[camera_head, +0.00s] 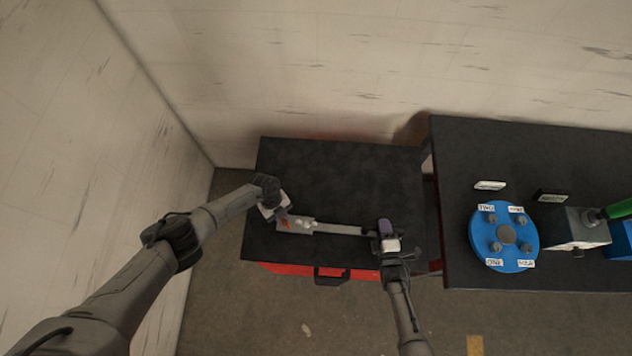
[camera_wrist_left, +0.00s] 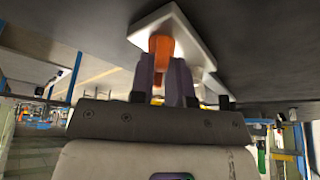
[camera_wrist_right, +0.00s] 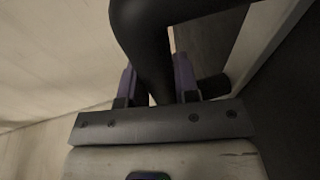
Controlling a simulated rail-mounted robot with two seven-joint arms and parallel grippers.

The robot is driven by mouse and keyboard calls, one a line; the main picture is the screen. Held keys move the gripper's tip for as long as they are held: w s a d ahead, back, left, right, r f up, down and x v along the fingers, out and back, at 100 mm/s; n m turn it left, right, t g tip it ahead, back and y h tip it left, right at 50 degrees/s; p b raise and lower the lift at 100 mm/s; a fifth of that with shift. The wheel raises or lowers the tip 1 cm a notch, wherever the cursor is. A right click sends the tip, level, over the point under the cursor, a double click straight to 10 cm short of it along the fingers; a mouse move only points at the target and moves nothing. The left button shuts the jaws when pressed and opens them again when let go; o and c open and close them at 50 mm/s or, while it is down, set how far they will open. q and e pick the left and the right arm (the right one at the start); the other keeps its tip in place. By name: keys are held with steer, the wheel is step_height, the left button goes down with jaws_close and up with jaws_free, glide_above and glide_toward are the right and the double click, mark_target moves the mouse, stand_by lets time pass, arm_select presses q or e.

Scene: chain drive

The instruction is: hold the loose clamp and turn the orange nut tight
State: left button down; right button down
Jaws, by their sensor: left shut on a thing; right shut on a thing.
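The orange nut (camera_head: 287,224) sits at the left end of a pale grey bar-shaped clamp (camera_head: 338,229) on the black-topped bench. My left gripper (camera_head: 284,214) is shut on the nut; in the left wrist view the orange nut (camera_wrist_left: 160,46) stands between the purple fingers against a white plate (camera_wrist_left: 186,30). My right gripper (camera_head: 386,230) is at the right end of the clamp. In the right wrist view its purple fingers are shut on a thick, dark, curved part (camera_wrist_right: 147,40), seemingly the clamp's handle. The fingers hide the gripped surfaces.
The black bench top (camera_head: 330,175) is clear behind the clamp. A red drawer front with a dark handle (camera_head: 331,276) is below its front edge. A second table at right holds a blue disc (camera_head: 492,228) with labelled pegs, a grey box (camera_head: 577,228) and a green-handled tool (camera_head: 619,209).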

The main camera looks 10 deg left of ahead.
arm_select(q)
steer(key=shift+w+d+m+g+y, duration=0.15)
steer(key=shift+m+g+y, duration=0.2)
steer(key=shift+m, duration=0.9)
steer(key=shift+d+m+g+y, duration=0.1)
steer(key=shift+m+g+y, duration=0.2)
steer(key=shift+m, duration=0.95)
stand_by(1.4)
steer(key=shift+d+m+y, duration=0.1)
steer(key=shift+m+y, duration=0.85)
steer(key=shift+m, duration=1.45)
stand_by(1.7)
